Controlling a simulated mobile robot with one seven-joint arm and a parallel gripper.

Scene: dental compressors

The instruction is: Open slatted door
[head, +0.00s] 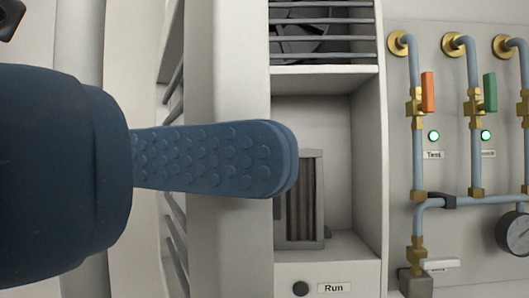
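A cream slatted door (233,85) stands at a steep angle to the cabinet, left of its open front. Dark slats show at its left side, above and below my gripper. My gripper (280,160) comes in from the left, its blue dimpled finger crossing in front of the door's edge panel. The fingertip overlaps the left part of the cabinet opening. The two fingers line up one behind the other, so the gap between them is hidden. I cannot tell whether the finger touches the door. The open cabinet bay (357,150) shows to its right.
A grey finned block (305,200) stands inside the bay. A barred fan (320,30) sits above it, and a "Run" label (334,288) with a black knob below. Pipes with an orange valve handle (428,92) and a green one (490,92) line the right wall.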

